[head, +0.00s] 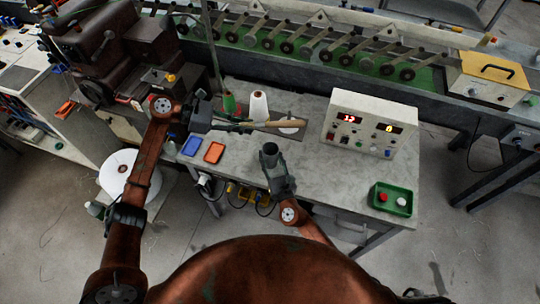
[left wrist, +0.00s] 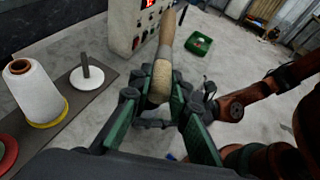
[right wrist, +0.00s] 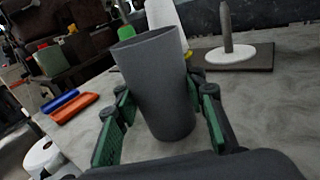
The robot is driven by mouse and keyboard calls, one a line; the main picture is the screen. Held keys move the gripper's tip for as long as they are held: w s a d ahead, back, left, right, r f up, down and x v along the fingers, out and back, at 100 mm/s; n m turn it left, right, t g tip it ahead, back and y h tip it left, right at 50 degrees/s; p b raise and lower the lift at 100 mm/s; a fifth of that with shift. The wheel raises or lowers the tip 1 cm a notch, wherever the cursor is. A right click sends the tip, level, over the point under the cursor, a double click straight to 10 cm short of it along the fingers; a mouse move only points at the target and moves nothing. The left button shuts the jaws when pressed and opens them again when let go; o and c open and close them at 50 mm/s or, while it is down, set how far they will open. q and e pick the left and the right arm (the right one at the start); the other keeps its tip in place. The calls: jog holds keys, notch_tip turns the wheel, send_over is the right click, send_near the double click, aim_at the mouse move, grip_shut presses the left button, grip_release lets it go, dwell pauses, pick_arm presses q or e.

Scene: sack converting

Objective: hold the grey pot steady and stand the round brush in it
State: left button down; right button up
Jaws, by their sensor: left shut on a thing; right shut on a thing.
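The round brush (head: 280,124) has a pale wooden handle and lies nearly level in the air above the table in the head view. My left gripper (head: 238,126) is shut on it. In the left wrist view the brush (left wrist: 164,55) sits between the fingers, its handle pointing away. The grey pot (head: 269,152) is a dark, open-topped cup near the table's front edge. My right gripper (right wrist: 160,112) is shut around its sides, and the pot (right wrist: 158,80) is upright, slightly tilted in that view. Its inside is mostly hidden. The brush is apart from the pot, behind and above it.
A white thread cone (head: 259,107) and a spindle on a white disc (right wrist: 232,54) stand behind the pot. Blue (head: 191,146) and orange (head: 214,152) trays lie left. A control box (head: 366,122) stands right, with a green tray (head: 391,199) in front. The table between them is clear.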

pick_arm(q)
notch_tip(320, 180, down, 10)
dwell(1.2)
jog(key=c, duration=1.7)
grip_release()
jog(key=shift+c, duration=0.2)
jog(key=shift+f, duration=0.1)
jog(key=v, duration=1.2)
jog(key=shift+o, duration=0.4)
